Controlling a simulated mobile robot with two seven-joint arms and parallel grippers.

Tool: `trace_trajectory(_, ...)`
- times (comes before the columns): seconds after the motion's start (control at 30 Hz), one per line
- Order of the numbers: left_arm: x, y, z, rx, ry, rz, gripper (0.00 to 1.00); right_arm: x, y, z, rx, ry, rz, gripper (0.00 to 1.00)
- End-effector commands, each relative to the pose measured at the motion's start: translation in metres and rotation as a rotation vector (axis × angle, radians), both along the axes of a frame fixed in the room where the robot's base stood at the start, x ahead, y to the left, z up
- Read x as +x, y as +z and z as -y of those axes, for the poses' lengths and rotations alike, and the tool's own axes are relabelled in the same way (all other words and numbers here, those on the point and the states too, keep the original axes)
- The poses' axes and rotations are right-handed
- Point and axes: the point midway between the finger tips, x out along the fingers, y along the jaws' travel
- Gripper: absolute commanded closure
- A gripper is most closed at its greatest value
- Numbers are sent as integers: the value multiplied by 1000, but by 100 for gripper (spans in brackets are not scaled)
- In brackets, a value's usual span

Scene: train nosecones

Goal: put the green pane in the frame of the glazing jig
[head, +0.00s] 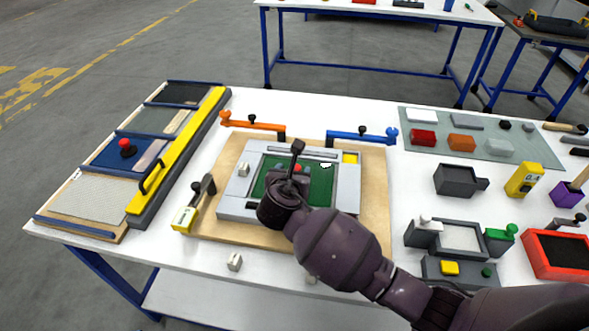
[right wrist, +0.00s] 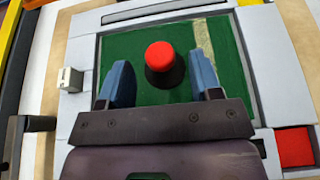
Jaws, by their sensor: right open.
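The green pane (head: 321,186) lies flat within the grey frame of the glazing jig (head: 346,190), on a wooden board. In the right wrist view the pane (right wrist: 222,60) fills most of the opening inside the jig frame (right wrist: 262,60). I cannot tell whether it is fully seated. A red knob (right wrist: 160,56) on a black base stands on the pane. My right gripper (right wrist: 160,64) is open, its blue fingers on either side of the knob with gaps showing. In the head view my right arm hides part of the pane and jig. My left gripper is not in view.
An orange clamp (head: 252,124) and a blue clamp (head: 362,135) stand behind the jig. A yellow-based lever (head: 185,218) stands at its left. A rack of panels with a yellow bar (head: 180,150) is further left. Trays and blocks fill the right.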

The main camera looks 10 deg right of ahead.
Motion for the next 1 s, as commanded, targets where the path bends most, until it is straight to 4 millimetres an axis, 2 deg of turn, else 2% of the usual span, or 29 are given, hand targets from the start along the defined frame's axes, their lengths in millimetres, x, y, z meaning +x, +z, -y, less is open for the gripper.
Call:
trace_trajectory(0.3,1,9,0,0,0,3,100,-53,24,-23,4,2,-1,41)
trace_trajectory(0.5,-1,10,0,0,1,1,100,-74,33,-31,2,1,-1,41)
trace_trajectory(0.7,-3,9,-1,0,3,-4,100,-80,36,-34,1,0,0,41)
trace_trajectory(1.0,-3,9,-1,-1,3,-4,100,-80,36,-34,1,0,-1,41)
